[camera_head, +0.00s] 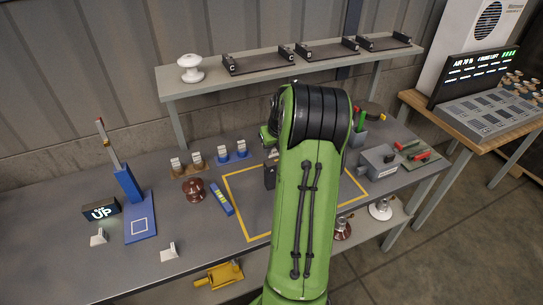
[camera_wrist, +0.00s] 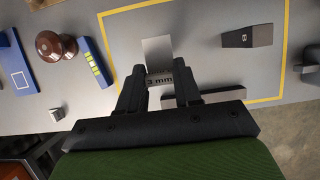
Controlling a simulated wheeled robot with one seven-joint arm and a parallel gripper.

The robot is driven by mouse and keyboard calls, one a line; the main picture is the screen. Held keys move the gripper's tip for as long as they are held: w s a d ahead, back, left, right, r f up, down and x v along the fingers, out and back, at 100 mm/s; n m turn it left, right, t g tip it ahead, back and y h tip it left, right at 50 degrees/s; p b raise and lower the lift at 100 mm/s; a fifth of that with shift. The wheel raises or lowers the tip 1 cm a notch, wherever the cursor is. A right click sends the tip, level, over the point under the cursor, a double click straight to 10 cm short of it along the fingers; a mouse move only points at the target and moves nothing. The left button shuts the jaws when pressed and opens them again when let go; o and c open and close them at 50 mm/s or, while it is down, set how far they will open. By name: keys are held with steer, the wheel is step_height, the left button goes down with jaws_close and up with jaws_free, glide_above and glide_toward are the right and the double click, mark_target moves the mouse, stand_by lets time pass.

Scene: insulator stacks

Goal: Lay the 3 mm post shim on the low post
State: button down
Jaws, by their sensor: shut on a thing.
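The 3 mm post shim (camera_wrist: 158,52) is a pale grey plate with a "3 mm" label, in the wrist view. My gripper (camera_wrist: 160,84) is shut on its labelled end, and the plate sticks out beyond the fingertips over the grey table. A dark post (camera_wrist: 247,36) with a small label stands to the right inside the yellow outline. Another dark piece with a pale top (camera_wrist: 222,97) lies partly hidden behind my right finger. I cannot tell which of these is the low post. In the head view my arm hides the gripper and shim; a dark block (camera_head: 270,176) shows beside the arm.
Left of the yellow outline (camera_head: 235,208) are a blue level (camera_head: 221,198), a brown insulator (camera_head: 193,189) and a blue stand (camera_head: 127,186). Small holders (camera_head: 232,152) stand behind. A grey box (camera_head: 378,161) is at right. A raised shelf (camera_head: 240,82) runs along the back.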

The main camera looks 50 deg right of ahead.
mark_target(272, 166)
steer(key=shift+f+b, duration=2.1)
steer(key=shift+f, duration=0.7)
steer(key=c, duration=0.7)
jaws_free()
steer(key=p+v, duration=0.3)
steer(key=v, duration=1.3)
steer(key=shift+p, duration=0.3)
